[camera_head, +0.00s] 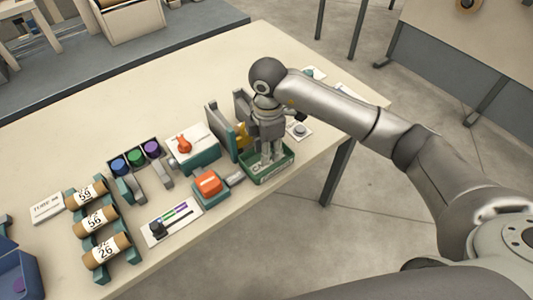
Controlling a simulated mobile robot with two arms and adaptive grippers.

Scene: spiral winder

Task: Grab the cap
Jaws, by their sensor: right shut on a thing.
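My right gripper (267,157) reaches down into a small green tray (272,173) whose front label is partly hidden and seems to begin with "CA". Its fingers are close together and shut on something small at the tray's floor. It appears to be the cap, but the fingers and tray wall hide it, so its shape and colour cannot be told. My left gripper is not in view.
Numbered tubes (95,220) lie in a rack at left.

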